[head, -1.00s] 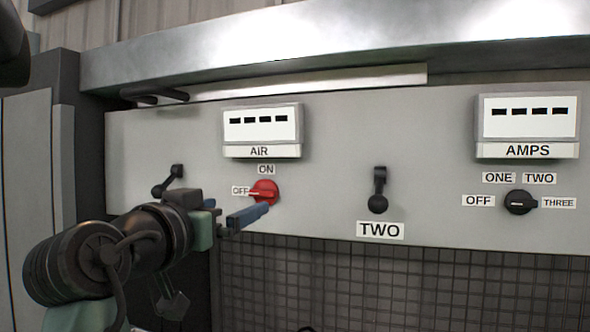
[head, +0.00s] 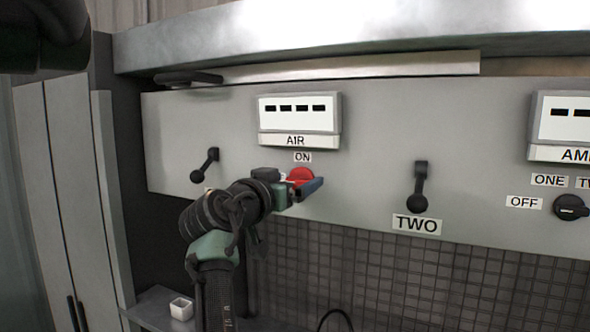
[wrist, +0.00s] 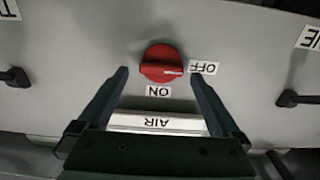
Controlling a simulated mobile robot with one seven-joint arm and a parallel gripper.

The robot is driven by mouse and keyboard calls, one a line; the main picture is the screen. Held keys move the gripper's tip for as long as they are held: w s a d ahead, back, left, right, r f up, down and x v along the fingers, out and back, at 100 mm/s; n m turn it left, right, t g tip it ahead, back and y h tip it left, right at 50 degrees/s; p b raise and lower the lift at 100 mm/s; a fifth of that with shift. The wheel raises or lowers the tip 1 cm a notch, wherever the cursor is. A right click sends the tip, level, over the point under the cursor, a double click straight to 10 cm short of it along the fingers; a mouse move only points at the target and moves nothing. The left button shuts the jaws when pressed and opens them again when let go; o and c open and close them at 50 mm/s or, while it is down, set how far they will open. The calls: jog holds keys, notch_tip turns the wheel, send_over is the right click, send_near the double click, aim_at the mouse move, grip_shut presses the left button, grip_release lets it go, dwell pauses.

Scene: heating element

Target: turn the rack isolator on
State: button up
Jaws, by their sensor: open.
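A red rotary knob (head: 301,175) sits on the grey panel below the AIR meter. In the wrist view, which is upside down, the red knob (wrist: 160,58) has a white pointer mark aimed at the OFF label (wrist: 204,67). The ON label (wrist: 158,91) sits between the knob and the meter. No label reading "rack isolator" is legible. My gripper (wrist: 159,76) is open, with one finger on each side of the knob in the wrist view; I cannot tell whether they touch it. In the head view my gripper (head: 298,188) partly covers the knob and hides its OFF label.
The AIR meter (head: 298,115) is above the knob. Black lever switches flank it, one at left (head: 206,166) and one above TWO (head: 420,186). A black selector (head: 570,207) is at far right. A mesh panel (head: 380,275) lies below.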

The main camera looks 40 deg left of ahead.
jog(key=shift+w+a+f, duration=0.1)
jog(key=shift+w+a, duration=0.15)
jog(key=shift+w, duration=0.35)
jog(key=shift+d, duration=0.1)
jog(key=shift+c, duration=0.4)
jog(key=c, duration=1.3)
